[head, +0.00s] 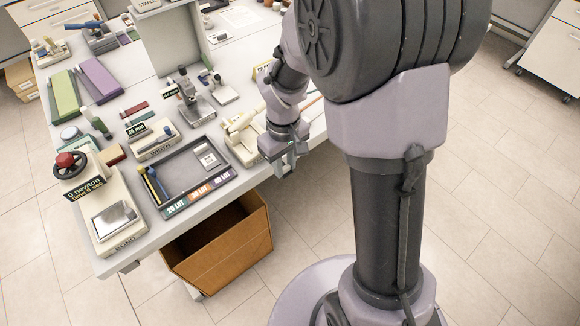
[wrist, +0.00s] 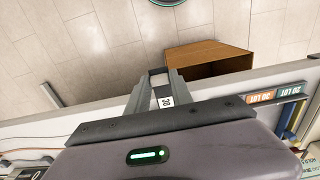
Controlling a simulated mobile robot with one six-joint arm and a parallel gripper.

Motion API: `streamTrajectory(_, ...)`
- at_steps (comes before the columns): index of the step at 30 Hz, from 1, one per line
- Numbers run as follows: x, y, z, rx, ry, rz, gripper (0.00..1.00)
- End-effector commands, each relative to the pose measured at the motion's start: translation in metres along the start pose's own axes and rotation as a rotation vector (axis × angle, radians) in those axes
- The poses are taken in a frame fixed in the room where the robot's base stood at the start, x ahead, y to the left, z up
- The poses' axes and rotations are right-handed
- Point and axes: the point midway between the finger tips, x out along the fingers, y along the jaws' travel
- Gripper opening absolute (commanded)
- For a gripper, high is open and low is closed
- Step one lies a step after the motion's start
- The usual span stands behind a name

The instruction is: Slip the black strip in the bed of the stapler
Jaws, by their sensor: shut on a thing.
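My gripper (head: 288,162) is at the front edge of the table, pointing down, beside a cream device with a raised arm. In the wrist view, its fingers (wrist: 158,92) are closed around a small dark piece with a white number label (wrist: 166,102). I cannot tell whether this piece is the black strip. The cream device (head: 243,132) lies just left of my gripper and may be the stapler; its bed cannot be made out.
A grey tray (head: 178,172) with coloured lot labels lies left of the cream device. A press with a red knob (head: 66,160) stands at the left corner. An open cardboard box (head: 222,250) stands on the floor below the table edge.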

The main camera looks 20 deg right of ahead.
Motion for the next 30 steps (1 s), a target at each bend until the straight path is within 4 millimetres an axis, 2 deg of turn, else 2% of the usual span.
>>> streamTrajectory(4, 0.002, 0.0, -0.018, -0.001, 0.0, 0.0, 0.0)
streamTrajectory(9, 0.004, 0.0, -0.03, -0.001, 0.0, 0.0, 0.0)
streamTrajectory(30, 0.005, 0.0, -0.034, 0.0, 0.0, 0.0, 0.0)
